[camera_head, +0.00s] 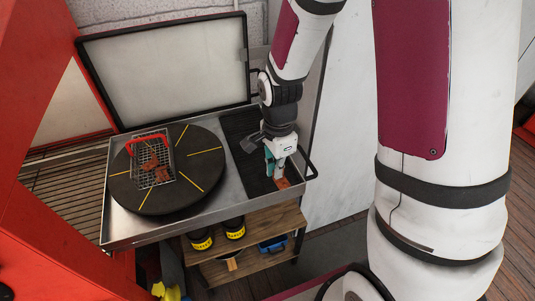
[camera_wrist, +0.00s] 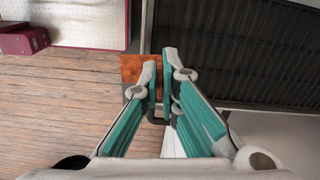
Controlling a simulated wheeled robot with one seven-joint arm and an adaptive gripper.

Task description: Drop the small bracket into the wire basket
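The small bracket (camera_head: 282,183) is a rusty orange-brown plate at the right end of the tray, at my fingertips. In the wrist view the bracket (camera_wrist: 130,68) sticks out to the left behind the left finger. My gripper (camera_head: 275,168) points down with its teal fingers drawn close together; in the wrist view the gripper (camera_wrist: 161,62) appears shut on the bracket, though the contact is partly hidden. The wire basket (camera_head: 168,178) has a red handle and stands on the round dark turntable, left of my gripper. Rusty parts (camera_head: 153,166) lie in the basket.
The metal tray (camera_head: 135,237) holds the turntable (camera_head: 205,185) with yellow lines and a black ribbed mat (camera_head: 245,160). A framed panel (camera_head: 165,70) stands behind. A black handle (camera_head: 308,165) is at the tray's right end. Black-and-yellow containers (camera_head: 201,240) sit on the shelf below.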

